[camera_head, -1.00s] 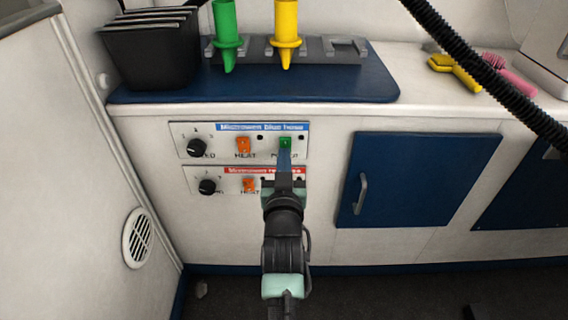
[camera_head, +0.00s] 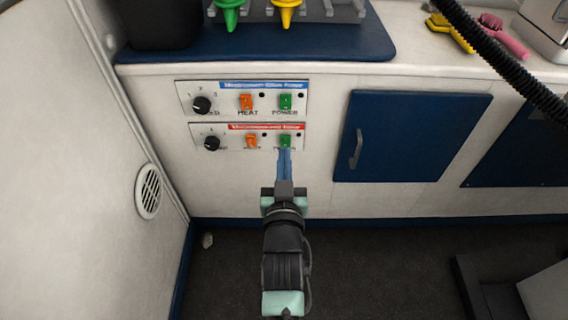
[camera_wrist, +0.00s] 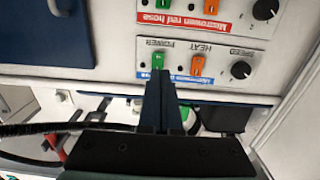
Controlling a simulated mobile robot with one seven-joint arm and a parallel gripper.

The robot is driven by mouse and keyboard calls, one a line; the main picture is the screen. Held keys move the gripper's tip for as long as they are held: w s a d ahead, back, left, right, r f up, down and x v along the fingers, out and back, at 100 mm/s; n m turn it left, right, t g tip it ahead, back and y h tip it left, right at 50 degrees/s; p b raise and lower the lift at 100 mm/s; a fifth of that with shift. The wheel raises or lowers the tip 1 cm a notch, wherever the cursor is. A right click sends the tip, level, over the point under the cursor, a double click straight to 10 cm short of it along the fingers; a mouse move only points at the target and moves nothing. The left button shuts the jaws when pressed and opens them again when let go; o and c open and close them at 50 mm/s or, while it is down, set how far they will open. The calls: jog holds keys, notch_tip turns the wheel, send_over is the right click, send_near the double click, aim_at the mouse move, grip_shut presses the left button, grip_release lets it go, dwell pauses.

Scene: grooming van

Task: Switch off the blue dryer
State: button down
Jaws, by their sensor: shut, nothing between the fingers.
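The blue-labelled dryer panel (camera_head: 236,100) is the upper of two on the white cabinet front. It has a black speed knob (camera_head: 202,105), an orange heat switch (camera_head: 246,102) and a green power switch (camera_head: 285,102). In the wrist view, which is upside down, the blue panel (camera_wrist: 219,71) is the lower one, with its green power switch (camera_wrist: 158,60) just beyond my fingertips. My gripper (camera_head: 284,152) is shut and empty, apart from that switch. In the head view its tips appear just below the red panel's green switch (camera_head: 285,140). I cannot tell which way the power switch is tipped.
The red-labelled panel (camera_head: 229,139) sits directly below the blue one, with similar controls. A blue cabinet door (camera_head: 405,140) with a handle is to the right. A black hose (camera_head: 490,50) crosses the upper right. Floor space is open in front of the cabinet.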

jog(key=shift+s+f, duration=0.25)
jog(key=shift+s, duration=0.95)
